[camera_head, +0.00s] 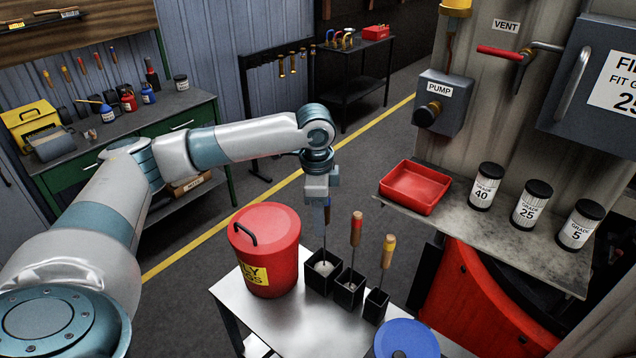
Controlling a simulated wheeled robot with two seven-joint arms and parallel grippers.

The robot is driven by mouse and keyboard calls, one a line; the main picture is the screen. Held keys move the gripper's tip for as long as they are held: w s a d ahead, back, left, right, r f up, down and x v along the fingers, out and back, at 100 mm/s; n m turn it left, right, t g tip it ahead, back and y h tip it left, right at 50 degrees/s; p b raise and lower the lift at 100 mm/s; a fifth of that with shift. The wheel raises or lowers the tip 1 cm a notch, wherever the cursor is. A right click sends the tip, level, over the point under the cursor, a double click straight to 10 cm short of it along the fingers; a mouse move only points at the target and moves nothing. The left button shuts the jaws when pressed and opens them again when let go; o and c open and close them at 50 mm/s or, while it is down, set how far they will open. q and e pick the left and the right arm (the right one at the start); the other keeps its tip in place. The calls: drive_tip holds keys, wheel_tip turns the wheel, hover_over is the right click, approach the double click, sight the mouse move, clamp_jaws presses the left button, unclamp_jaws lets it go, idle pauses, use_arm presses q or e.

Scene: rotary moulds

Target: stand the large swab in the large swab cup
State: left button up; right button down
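My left gripper (325,206) points straight down above the leftmost black square cup (320,283), which looks the largest. The gripper appears shut on the handle of the large swab (325,245), and the fingers hide most of that handle. The swab's thin shaft runs down, nearly upright, into that cup's mouth, where a pale head shows. Whether the head touches the cup's bottom is hidden. My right gripper is out of view.
A red lidded bin (268,262) stands close on the left, and a blue disc (405,340) lies in front. A red tray (414,188) sits on the shelf.

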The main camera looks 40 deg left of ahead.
use_arm(q)
wheel_tip(320, 180, up, 17)
drive_tip(key=s+b, duration=0.1)
drive_tip(key=b, duration=0.3)
drive_tip(key=shift+b, duration=0.3)
drive_tip(key=shift+a+f, duration=0.1)
drive_tip(key=shift+s+f, duration=0.1)
drive_tip(key=shift+s, duration=0.05)
idle(0.8)
